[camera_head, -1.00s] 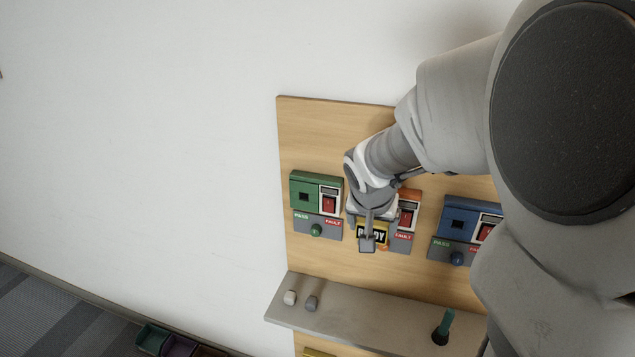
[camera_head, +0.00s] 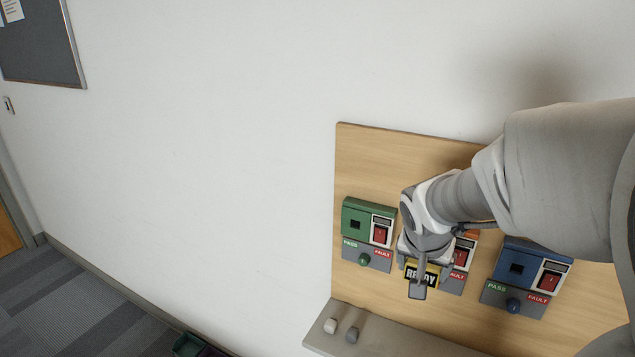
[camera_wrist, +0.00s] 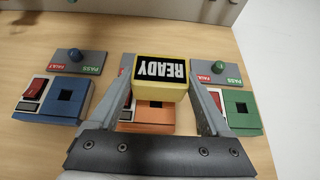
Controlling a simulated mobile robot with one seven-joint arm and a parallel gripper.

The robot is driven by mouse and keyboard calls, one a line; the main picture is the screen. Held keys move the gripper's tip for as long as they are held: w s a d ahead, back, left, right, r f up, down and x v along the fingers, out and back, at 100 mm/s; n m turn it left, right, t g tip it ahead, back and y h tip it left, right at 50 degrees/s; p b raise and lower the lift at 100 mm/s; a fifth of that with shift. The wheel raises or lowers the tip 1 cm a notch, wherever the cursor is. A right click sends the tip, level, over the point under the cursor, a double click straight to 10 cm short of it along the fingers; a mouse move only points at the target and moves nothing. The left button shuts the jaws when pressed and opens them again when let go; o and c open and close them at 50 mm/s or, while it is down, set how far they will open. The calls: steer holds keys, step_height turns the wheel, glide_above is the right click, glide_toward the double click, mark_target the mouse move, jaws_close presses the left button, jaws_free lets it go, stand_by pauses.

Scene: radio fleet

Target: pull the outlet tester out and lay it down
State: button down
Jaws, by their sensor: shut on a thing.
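The outlet tester is a yellow block with a black READY label (camera_wrist: 160,70). In the head view the tester (camera_head: 421,273) sits in front of the orange outlet unit (camera_head: 464,256), partly covered by a finger. My gripper (camera_wrist: 160,96) is shut on the tester, one finger on each side; in the head view my gripper (camera_head: 418,284) points at the board. The orange unit also shows behind the tester in the wrist view (camera_wrist: 150,127).
A green unit (camera_head: 368,232) and a blue unit (camera_head: 526,277) flank the orange one on the wooden board (camera_head: 400,150).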

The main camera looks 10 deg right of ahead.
step_height(320, 180, down, 19)
steer(key=d+m+g+y+b, duration=0.1)
steer(key=d+m+g+b, duration=0.1)
steer(key=b, duration=0.4)
steer(key=shift+w+f+m+g, duration=0.15)
steer(key=shift+w+m+g, duration=0.1)
steer(key=shift+m+g, duration=0.55)
steer(key=shift+d+f+b, duration=0.1)
steer(key=shift+b, duration=0.35)
steer(key=b+x, duration=0.2)
steer(key=a+b+x, duration=0.1)
steer(key=b+x, duration=0.3)
steer(key=shift+s+a+f, duration=0.1)
steer(key=shift+s+f, duration=0.25)
steer(key=shift+f, duration=0.2)
jaws_free()
steer(key=shift+r, duration=0.1)
steer(key=p+v, duration=0.4)
steer(key=v, duration=1.3)
steer(key=shift+s+r, duration=0.2)
